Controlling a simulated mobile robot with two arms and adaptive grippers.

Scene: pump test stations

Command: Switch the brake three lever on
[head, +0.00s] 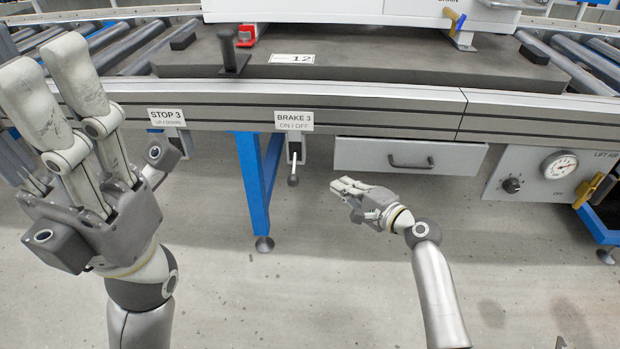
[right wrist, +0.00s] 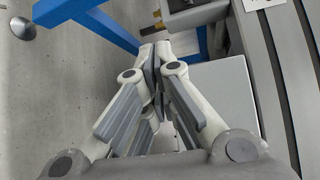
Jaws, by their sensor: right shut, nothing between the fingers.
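The brake three lever (head: 293,170) hangs down from a small bracket under the "BRAKE 3 ON/OFF" label (head: 293,121) on the station's front rail. In the right wrist view, the label's edge (right wrist: 262,3) shows at the top. The lever's grey bracket (right wrist: 196,16) lies beyond my fingertips there. My right gripper (head: 344,186) is shut and empty, to the right of the lever and apart from it in the head view. Its fingertips (right wrist: 160,52) meet in the right wrist view. My left gripper (head: 45,65) is raised at the left, its fingers spread and empty.
A "STOP 3" label (head: 167,117) and its lever (head: 160,155) are to the left. A blue leg (head: 254,190) stands left of the brake lever. A drawer (head: 410,157) and a gauge panel (head: 545,175) are to the right. The floor below is mostly clear.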

